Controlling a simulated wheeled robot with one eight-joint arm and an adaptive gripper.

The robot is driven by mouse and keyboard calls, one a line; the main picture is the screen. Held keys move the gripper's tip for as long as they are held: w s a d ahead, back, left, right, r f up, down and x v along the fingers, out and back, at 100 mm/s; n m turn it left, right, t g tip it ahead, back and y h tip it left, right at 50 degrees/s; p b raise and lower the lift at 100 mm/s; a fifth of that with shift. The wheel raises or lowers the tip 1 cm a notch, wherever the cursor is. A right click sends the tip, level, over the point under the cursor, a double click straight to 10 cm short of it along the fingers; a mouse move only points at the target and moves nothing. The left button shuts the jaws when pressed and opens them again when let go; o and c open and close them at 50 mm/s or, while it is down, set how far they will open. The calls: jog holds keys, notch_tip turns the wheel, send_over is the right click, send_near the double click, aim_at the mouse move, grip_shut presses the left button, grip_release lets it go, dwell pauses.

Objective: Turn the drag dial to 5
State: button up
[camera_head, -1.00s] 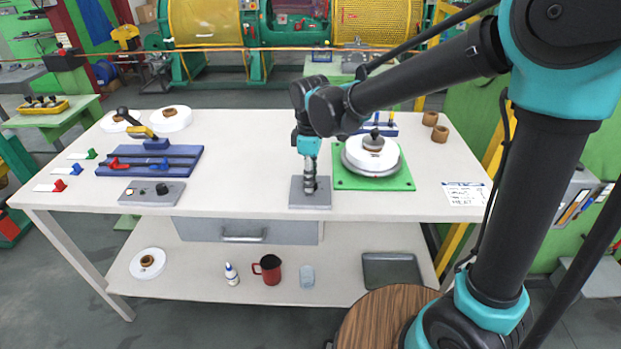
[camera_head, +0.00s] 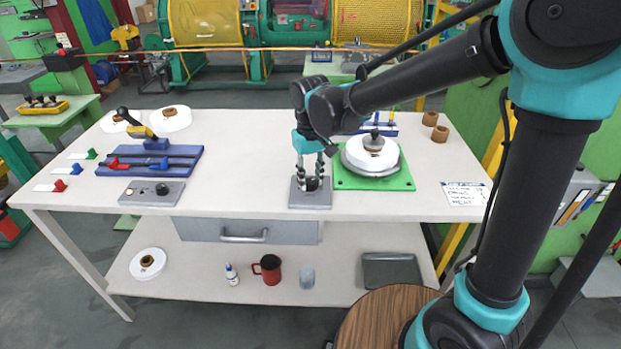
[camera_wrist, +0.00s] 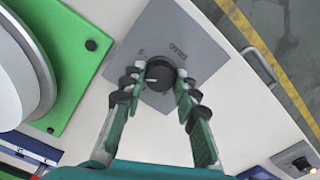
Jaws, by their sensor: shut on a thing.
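The drag dial (camera_wrist: 159,72) is a round black knob on a grey plate (camera_wrist: 203,52). The plate lies near the front edge of the white bench (camera_head: 250,140); it also shows in the head view (camera_head: 322,201). Printed marks on the plate are too small to read surely, and I cannot tell where the dial points. My gripper (camera_wrist: 161,78) points down over the plate, one finger on each side of the dial, shut on it. In the head view my gripper (camera_head: 311,180) partly hides the dial.
A green base (camera_head: 345,183) with a white spool (camera_head: 370,158) stands close right of the plate. To the left are a grey box with a black knob (camera_head: 152,194) and a blue fixture (camera_head: 180,160). The bench between them is clear.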

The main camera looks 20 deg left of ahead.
aim_at(310, 181)
jog(key=m, duration=0.4)
jog(key=shift+m, duration=2.6)
jog(key=o, duration=1.2)
jog(key=shift+c, duration=0.2)
jog(key=shift+r, duration=0.1)
notch_tip(310, 181, up, 12)
